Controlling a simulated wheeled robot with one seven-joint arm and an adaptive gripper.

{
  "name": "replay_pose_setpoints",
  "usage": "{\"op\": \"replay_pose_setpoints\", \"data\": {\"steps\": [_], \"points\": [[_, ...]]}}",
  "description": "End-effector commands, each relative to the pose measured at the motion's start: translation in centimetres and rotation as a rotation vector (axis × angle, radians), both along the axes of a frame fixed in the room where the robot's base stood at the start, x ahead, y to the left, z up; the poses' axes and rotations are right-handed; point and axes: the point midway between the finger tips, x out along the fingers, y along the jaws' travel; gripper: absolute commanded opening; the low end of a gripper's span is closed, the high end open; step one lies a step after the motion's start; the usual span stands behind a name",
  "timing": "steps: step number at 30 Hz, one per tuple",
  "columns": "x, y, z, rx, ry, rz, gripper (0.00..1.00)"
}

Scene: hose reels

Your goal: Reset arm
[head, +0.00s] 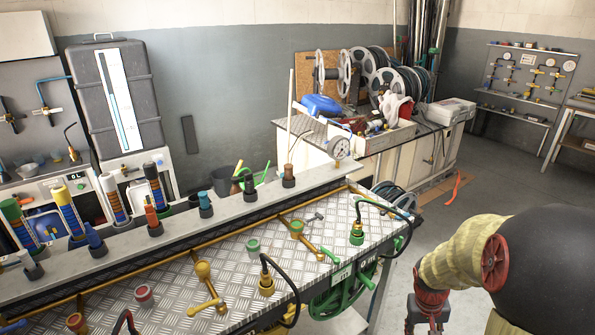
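My arm shows at the lower right, with a yellowish wrapped link, red joint parts and a large dark rounded part. It is folded beside the metal workbench (225,268), over the floor, and touches nothing that I can see. The end of my arm, with my gripper (428,322), points down at the bottom edge of the view. The fingertips are cut off by the frame, so I cannot tell whether they are open or shut. No held object is visible.
The workbench carries brass pipes, a green fitting (357,234), a yellow valve (204,270) and black hoses. A gauge (339,147) stands at its back rail. A white cabinet (388,168) with hose reels (386,84) stands behind. Grey floor (500,190) is clear at the right.

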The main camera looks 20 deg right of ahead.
Motion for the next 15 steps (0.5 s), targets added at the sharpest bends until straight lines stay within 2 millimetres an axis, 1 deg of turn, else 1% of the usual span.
{"op": "replay_pose_setpoints", "data": {"steps": [1,6,12,15], "points": [[-0.4,2.1,2.1,0.008,-0.003,0.016,0.39],[-2.6,8.8,7.6,0.052,-0.015,0.064,0.39],[-5.0,15.8,12.9,0.089,-0.094,0.137,0.39],[-5.8,18.8,15.2,0.094,-0.165,0.186,0.39]]}}
